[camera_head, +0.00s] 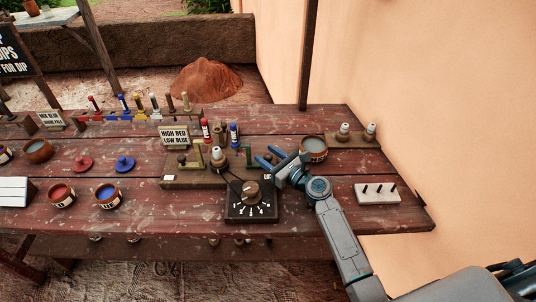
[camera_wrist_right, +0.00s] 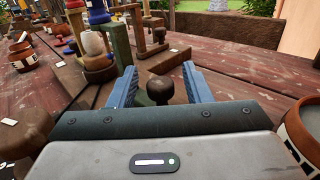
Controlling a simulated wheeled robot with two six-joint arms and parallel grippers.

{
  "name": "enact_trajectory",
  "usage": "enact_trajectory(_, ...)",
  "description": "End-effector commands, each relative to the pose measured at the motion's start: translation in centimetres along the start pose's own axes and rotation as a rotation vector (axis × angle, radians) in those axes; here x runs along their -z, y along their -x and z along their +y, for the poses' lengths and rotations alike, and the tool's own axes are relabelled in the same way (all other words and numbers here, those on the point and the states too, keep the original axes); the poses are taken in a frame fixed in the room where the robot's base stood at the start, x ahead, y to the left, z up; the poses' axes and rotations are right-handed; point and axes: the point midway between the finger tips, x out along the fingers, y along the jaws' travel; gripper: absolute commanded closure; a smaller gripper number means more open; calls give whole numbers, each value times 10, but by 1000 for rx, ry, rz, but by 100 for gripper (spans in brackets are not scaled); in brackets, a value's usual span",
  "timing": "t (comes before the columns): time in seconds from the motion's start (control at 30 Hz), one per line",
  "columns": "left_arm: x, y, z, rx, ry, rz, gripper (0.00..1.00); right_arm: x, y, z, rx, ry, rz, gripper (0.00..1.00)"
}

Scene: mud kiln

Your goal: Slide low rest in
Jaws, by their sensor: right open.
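My right gripper (camera_head: 270,159) is open at the right end of the wooden stand (camera_head: 200,183). In the right wrist view its blue fingers (camera_wrist_right: 154,88) stand on either side of a dark round knob (camera_wrist_right: 160,89). I cannot tell whether they touch it. The knob is probably the handle of the low rest; my gripper hides it in the head view. A green post (camera_head: 249,155) stands just left of my gripper; it also shows in the wrist view (camera_wrist_right: 116,45). A white-topped piece (camera_head: 217,158) stands mid-stand. My left gripper is out of view.
A dial box (camera_head: 251,202) sits close in front of the stand. A round pot (camera_head: 314,149) is right of my gripper, with a pegged white block (camera_head: 377,193) farther right. The "HIGH RED LOW BLUE" sign (camera_head: 174,137) stands behind. Red and blue bottles (camera_head: 234,134) are near.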

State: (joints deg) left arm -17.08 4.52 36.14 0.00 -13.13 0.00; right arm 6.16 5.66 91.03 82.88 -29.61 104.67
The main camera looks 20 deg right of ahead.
Motion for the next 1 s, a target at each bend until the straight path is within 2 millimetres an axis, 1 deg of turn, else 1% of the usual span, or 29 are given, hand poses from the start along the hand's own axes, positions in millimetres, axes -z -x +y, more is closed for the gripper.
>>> enact_trajectory(0.1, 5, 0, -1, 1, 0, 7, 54, 1, -3, 0, 0, 0, 1, 55)
enact_trajectory(0.3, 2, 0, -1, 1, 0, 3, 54, 1, -3, 0, 0, 1, 1, 55)
enact_trajectory(0.53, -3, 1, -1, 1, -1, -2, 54, 0, -3, 0, 0, 0, 1, 100)
enact_trajectory(0.77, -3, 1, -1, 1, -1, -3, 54, 0, -4, 2, 0, 0, 0, 100)
enact_trajectory(0.87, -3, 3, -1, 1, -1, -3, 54, 0, -9, 7, 0, -2, -1, 100)
enact_trajectory(1.0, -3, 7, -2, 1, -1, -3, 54, -1, -21, 18, 0, -4, -2, 100)
